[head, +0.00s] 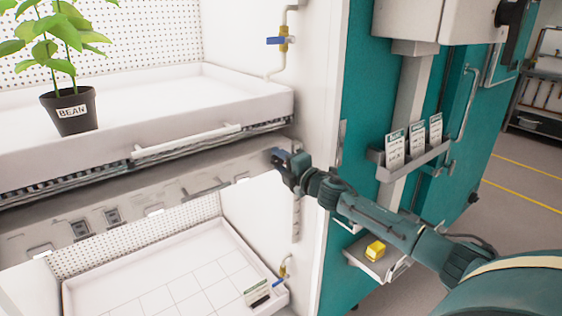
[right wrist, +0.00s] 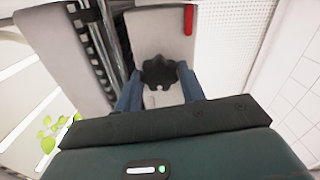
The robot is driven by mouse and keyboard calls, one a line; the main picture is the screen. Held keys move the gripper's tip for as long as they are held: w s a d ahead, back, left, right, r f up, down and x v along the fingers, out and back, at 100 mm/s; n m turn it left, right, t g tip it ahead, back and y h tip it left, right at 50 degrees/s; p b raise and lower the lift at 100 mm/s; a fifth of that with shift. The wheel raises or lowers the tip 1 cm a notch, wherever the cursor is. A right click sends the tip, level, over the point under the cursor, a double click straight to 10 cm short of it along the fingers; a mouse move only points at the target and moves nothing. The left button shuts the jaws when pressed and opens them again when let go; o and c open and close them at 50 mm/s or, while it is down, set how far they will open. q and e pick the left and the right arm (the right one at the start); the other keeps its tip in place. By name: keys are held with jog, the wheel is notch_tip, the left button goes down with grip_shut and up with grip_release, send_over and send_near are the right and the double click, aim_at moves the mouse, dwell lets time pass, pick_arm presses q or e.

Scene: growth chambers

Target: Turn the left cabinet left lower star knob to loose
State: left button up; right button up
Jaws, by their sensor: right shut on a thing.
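The star knob (right wrist: 160,72) is dark and lobed, on a pale metal face in the right wrist view. My right gripper (right wrist: 159,88) has one blue-grey finger on each side of it and is shut on it. In the head view my right gripper (head: 281,158) reaches to the right end of the metal rail (head: 150,180) under the upper tray of the left cabinet. There the gripper hides the knob. The knob's turn position cannot be told. My left gripper is not in view.
The upper tray (head: 200,112) holds a potted bean plant (head: 72,110). A lower tray (head: 180,270) lies below. A cabinet side wall (head: 318,90) and teal panel (head: 362,120) stand close to my right arm. A yellow object (head: 375,250) sits on a small shelf under the arm.

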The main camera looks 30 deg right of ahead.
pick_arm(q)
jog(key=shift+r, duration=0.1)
pick_arm(e)
jog(key=shift+n, duration=0.6)
jog(key=o, duration=1)
jog(key=shift+c, duration=0.2)
jog(key=shift+s, duration=0.1)
pick_arm(q)
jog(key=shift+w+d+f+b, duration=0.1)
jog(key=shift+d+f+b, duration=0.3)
jog(key=shift+b, duration=1.05)
pick_arm(e)
jog(key=s+d, duration=0.1)
jog(key=s, duration=1.2)
jog(key=shift+f, duration=0.15)
